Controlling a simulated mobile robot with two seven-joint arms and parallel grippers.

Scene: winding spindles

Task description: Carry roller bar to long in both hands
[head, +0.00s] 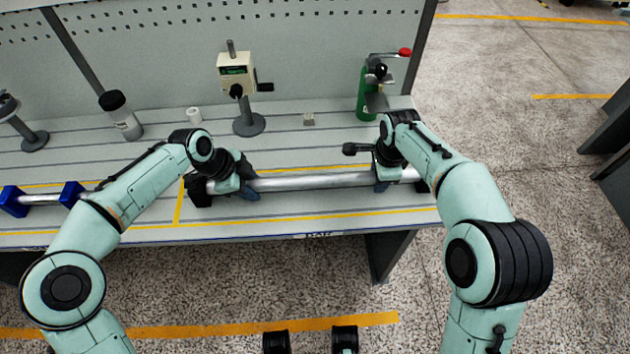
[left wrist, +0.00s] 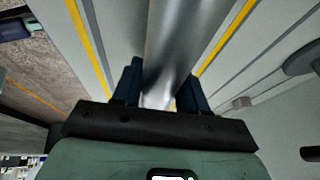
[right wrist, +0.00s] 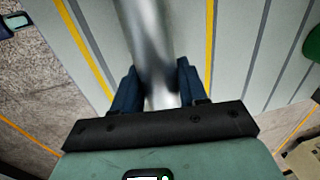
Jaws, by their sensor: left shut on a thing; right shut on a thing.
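The roller bar (head: 312,182) is a long shiny metal cylinder lying left to right along the front of the bench, inside a yellow-lined area. My left gripper (head: 248,187) is shut on it near its left end. The bar passes between the blue fingers in the left wrist view (left wrist: 172,50). My right gripper (head: 384,183) is shut on it near its right end, and the bar also runs between the fingers in the right wrist view (right wrist: 150,45). A dark block (head: 201,193) sits at the bar's left end. The right end is partly hidden by my arm.
A thinner bar in blue holders (head: 40,198) lies at left. Floor at right is open.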

